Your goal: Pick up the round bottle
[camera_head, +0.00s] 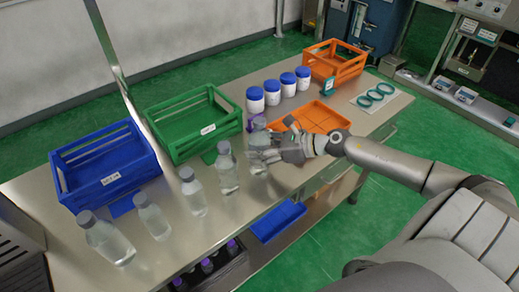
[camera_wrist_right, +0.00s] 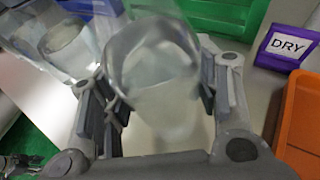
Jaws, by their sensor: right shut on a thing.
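Several clear bottles with grey caps stand in a row along the front of the metal table. My right gripper (camera_head: 266,150) is around the bottle at the row's right end (camera_head: 258,133), which it partly hides. In the right wrist view this clear bottle (camera_wrist_right: 155,75) looks round and sits between the two fingers of the gripper (camera_wrist_right: 160,100). I cannot tell whether its base is off the table. A neighbouring clear bottle (camera_head: 227,168) stands upright just left of the gripper. My left gripper is not in view.
A blue crate (camera_head: 107,180), a green crate (camera_head: 193,137) and an orange crate (camera_head: 350,68) line the table's back. Several blue-lidded white jars (camera_head: 271,97) stand between them. An orange tray (camera_head: 330,118) and a purple "DRY" sign (camera_wrist_right: 287,47) are near the gripper.

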